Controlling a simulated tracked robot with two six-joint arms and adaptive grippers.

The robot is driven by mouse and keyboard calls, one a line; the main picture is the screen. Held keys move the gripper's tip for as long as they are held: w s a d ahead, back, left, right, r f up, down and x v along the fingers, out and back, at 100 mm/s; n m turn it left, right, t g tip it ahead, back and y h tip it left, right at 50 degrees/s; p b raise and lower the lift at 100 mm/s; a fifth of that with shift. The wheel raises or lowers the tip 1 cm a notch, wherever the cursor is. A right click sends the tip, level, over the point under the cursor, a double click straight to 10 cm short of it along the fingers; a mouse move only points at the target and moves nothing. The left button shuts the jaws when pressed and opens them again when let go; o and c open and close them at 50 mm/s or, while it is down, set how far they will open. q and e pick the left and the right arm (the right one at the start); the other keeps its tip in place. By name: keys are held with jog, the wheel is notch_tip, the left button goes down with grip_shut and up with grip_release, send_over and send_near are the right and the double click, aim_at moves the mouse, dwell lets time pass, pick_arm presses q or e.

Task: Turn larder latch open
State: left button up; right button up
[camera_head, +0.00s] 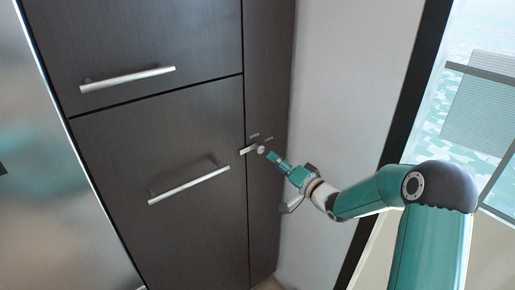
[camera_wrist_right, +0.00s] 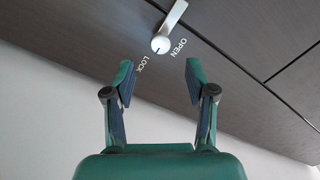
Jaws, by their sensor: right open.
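The larder latch (camera_head: 259,150) is a small pale metal lever on a round knob, on the narrow dark panel right of the larder door (camera_head: 165,185). Its lever points left, across the seam onto the door edge. OPEN and LOCK are printed beside the knob. The latch also shows at the top of the right wrist view (camera_wrist_right: 162,43). My right gripper (camera_head: 275,157) is just right of and below the latch, apart from it. In the wrist view its two fingers (camera_wrist_right: 158,77) are spread, with nothing between them and the knob just beyond their tips. My left gripper is out of view.
The door has a long bar handle (camera_head: 190,185), and a drawer above has another (camera_head: 127,79). A steel appliance front (camera_head: 45,190) stands at the left. A pale wall (camera_head: 335,90) and a dark-framed window (camera_head: 480,80) are on the right.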

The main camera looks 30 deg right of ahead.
aim_at(261, 151)
jog(key=w, duration=0.3)
jog(key=w+p, duration=0.1)
jog(key=w, duration=0.1)
jog(key=w+p, duration=0.1)
jog(key=w, duration=0.2)
jog(key=shift+w+a, duration=0.3)
jog(key=shift+a, duration=0.05)
